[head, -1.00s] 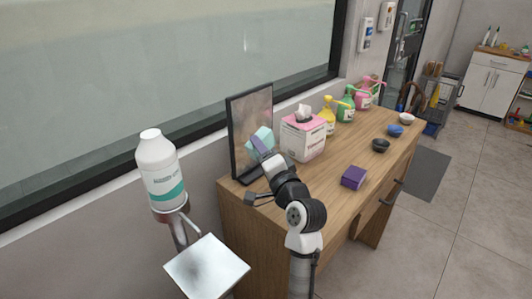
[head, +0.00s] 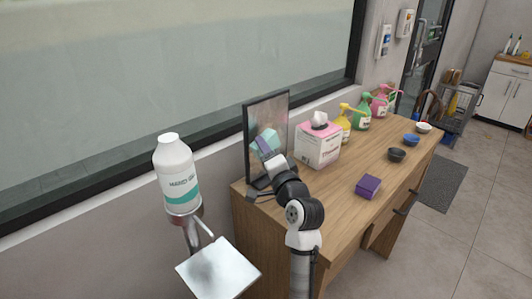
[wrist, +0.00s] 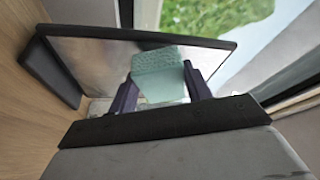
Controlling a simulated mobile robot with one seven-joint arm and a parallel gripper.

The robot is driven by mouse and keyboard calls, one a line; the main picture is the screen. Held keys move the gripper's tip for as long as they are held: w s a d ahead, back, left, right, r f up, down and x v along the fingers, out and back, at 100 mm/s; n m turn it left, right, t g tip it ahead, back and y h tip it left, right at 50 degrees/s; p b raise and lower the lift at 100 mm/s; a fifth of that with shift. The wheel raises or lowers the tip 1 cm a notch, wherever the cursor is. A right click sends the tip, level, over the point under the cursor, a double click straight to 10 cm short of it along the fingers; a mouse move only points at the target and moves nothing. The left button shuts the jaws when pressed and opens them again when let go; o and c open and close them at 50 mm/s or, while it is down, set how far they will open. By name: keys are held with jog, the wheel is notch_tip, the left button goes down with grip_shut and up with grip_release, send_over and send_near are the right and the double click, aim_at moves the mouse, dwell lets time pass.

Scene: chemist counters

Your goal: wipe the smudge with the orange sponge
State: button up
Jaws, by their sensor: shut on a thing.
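My gripper (wrist: 160,84) is shut on a pale teal sponge (wrist: 158,70); the sponge also shows in the head view (head: 268,139). No orange sponge is in view. The sponge is in front of a dark-framed upright panel (head: 251,112) at the counter's near left end. The panel's grey face also shows in the wrist view (wrist: 95,62). I cannot tell whether the sponge touches the face. I cannot make out a clear smudge on the panel; the sponge and gripper cover part of it.
A tissue box (head: 317,146) stands just right of the panel. A purple block (head: 368,187) lies near the counter's front edge. Pump bottles and small bowls stand farther back. A white bottle (head: 176,172) on a stand with a metal plate (head: 215,270) is at the left.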

aim_at(278, 141)
jog(key=shift+w+a+p, duration=0.3)
jog(key=shift+w+a, duration=0.4)
dwell(0.4)
jog(key=shift+w+d+b, duration=0.45)
jog(key=shift+w+d, duration=0.4)
jog(key=shift+d, duration=0.15)
jog(key=shift+w+d+b, duration=0.6)
jog(key=shift+w+d, duration=0.75)
jog(key=shift+w, duration=0.15)
jog(key=shift+w+d, duration=0.1)
